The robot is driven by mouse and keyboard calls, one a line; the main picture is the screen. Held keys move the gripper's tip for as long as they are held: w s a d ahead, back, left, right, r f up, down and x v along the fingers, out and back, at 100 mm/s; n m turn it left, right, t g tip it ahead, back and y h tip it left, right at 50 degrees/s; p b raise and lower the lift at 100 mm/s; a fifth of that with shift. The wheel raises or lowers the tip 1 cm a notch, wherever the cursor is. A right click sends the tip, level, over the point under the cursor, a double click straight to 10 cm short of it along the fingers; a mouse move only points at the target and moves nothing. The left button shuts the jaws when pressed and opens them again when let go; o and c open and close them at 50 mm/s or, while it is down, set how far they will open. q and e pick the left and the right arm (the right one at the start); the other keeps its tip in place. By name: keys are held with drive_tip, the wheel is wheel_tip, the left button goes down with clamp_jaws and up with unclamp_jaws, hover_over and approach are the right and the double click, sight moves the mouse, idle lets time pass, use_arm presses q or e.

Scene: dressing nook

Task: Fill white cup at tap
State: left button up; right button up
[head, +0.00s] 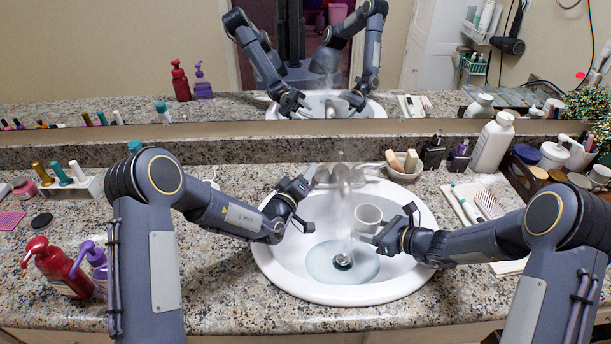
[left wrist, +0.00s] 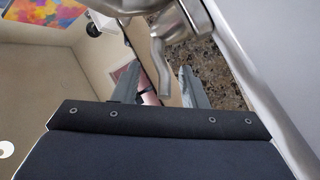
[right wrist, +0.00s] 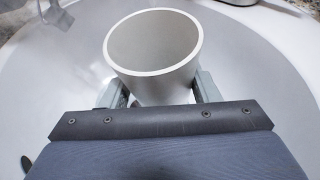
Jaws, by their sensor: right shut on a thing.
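The white cup (head: 368,218) is held over the basin, just right of the falling water (head: 347,215). My right gripper (right wrist: 152,92) is shut on the cup (right wrist: 153,45), one finger on each side. The cup's mouth faces upward and its visible inside looks empty; its bottom is hidden. The metal tap (head: 342,178) stands at the back of the sink (head: 290,272), with water running. My left gripper (head: 306,185) is open beside the tap, at its left. In the left wrist view, a metal tap part (left wrist: 160,62) shows between and beyond its spread fingers (left wrist: 158,88).
Pale water lies around the drain (head: 342,261). A soap dish (head: 404,170) and bottles stand behind right; a white bottle (head: 493,142) is tallest there. Red (head: 58,268) and purple (head: 93,262) pump bottles stand left, near my left arm. A mirror (head: 220,70) closes the back.

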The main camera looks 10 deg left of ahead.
use_arm(q)
drive_tip(key=shift+s, duration=0.1)
drive_tip(key=v, duration=1.1)
drive_tip(key=shift+s+a, duration=0.15)
drive_tip(key=shift+s, duration=0.25)
